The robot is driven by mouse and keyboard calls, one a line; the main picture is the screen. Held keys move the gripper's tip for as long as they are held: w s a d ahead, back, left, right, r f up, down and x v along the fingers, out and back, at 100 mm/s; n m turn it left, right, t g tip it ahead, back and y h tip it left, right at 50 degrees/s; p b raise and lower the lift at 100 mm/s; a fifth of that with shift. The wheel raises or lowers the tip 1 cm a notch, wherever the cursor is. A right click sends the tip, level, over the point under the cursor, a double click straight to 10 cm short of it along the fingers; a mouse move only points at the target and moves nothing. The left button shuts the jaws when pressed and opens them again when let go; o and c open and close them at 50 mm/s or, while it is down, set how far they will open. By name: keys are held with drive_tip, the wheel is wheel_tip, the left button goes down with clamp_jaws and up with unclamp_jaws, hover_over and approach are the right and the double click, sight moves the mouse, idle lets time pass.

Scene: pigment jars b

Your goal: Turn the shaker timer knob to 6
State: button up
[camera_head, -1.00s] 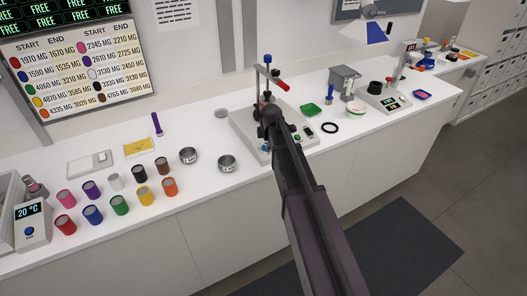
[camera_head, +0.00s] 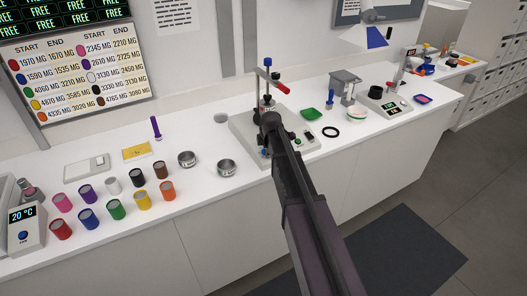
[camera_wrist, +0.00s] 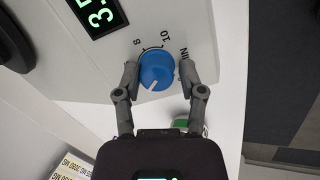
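The timer knob (camera_wrist: 156,70) is a round blue dial with a white pointer line, in the middle of the wrist view. The line points to the lower left. Printed marks 8, 10 and MIN show around it; other marks are hidden by my fingers and the knob. My gripper (camera_wrist: 158,70) has one finger on the left and one on the right of the knob. The fingers are partly spread, with a narrow gap seen at the right. The shaker (camera_head: 243,127) is a pale machine with an upright post in the head view; my arm covers part of its front.
A dark display (camera_wrist: 98,14) with green digits lies above the knob in the wrist view. In the head view, steel bowls (camera_head: 226,168) and coloured jars (camera_head: 117,209) stand left of the shaker.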

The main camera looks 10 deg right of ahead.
clamp_jaws()
drive_tip(key=shift+s+a, duration=0.1)
drive_tip(key=shift+a, duration=0.1)
drive_tip(key=shift+d+f, duration=0.1)
drive_tip(key=shift+d, duration=0.15)
drive_tip(key=shift+m, duration=0.4)
drive_tip(key=m, duration=0.5)
drive_tip(key=shift+g, duration=0.4)
drive_tip(key=m, duration=0.6)
drive_tip(key=shift+y, duration=0.3)
drive_tip(key=shift+m, duration=0.4)
